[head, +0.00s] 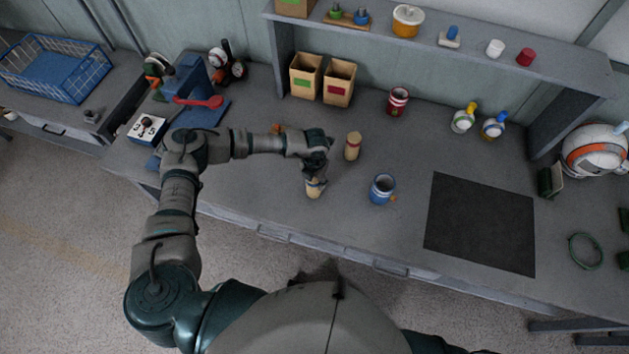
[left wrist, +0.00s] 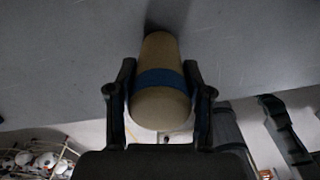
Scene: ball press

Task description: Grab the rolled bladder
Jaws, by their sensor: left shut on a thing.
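A tan rolled bladder with a blue band (head: 314,189) is at the front part of the bench, below my left gripper (head: 315,176). In the left wrist view the same roll (left wrist: 160,105) lies between the two fingers, which close on it from both sides at the blue band. Its far end seems to meet the grey bench surface; I cannot tell whether it is lifted. A second tan roll with a reddish band (head: 352,147) stands upright a little to the right and behind, apart from the gripper. My right gripper is not in view.
A blue mug-like container (head: 382,188) stands right of the held roll. A red can (head: 397,101) and two cardboard bins (head: 339,82) are farther back. A blue press-like device (head: 187,90) stands at left. A black mat (head: 480,224) lies bare at right.

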